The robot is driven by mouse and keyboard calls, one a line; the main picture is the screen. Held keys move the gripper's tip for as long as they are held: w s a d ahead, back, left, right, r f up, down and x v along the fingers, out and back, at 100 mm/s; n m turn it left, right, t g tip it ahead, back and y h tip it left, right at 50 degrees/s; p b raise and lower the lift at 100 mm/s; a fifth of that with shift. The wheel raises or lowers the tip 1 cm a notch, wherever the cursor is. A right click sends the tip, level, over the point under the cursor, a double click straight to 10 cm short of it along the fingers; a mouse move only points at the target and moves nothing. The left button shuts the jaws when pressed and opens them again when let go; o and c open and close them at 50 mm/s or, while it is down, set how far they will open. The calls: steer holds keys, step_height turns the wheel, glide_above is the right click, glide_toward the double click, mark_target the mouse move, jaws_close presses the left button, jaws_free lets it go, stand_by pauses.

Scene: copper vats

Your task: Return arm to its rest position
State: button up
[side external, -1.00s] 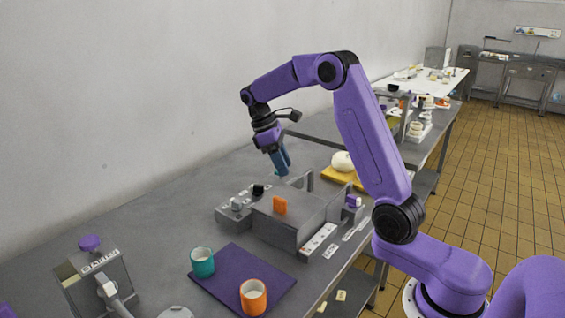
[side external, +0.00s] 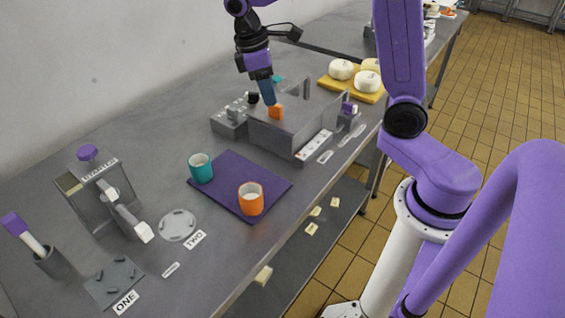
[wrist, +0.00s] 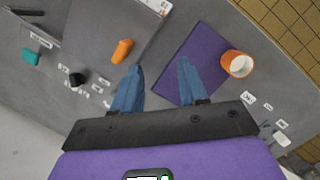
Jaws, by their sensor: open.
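My gripper (side external: 267,90) is raised over the grey box-shaped vat (side external: 280,138) in the side view, pointing down. In the wrist view its two blue fingers (wrist: 157,85) stand apart with nothing between them. An orange piece (side external: 276,112) is on the vat, close to the fingertips in the side view; in the wrist view the orange piece (wrist: 122,50) lies beyond the left finger, apart from it. My arm is bent, with its elbow out of the side view's top.
A teal cup (side external: 201,168) and an orange cup (side external: 250,199) stand on a purple mat (side external: 236,178). Round white cheeses sit on a yellow board (side external: 350,88) behind the vat. A grey dispenser (side external: 100,195) stands at left. The bench between mat and wall is clear.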

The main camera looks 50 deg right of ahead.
steer(key=s+a+f+n+t+y, duration=0.1)
steer(key=s+a+n, duration=0.1)
steer(key=s, duration=1)
steer(key=s+a+f+n+y, duration=0.1)
steer(key=s+a+n, duration=0.1)
steer(key=s, duration=1.1)
steer(key=shift+s+a+f+t+y, duration=0.2)
steer(key=shift+f+t+y, duration=0.1)
steer(key=shift+f+t, duration=0.1)
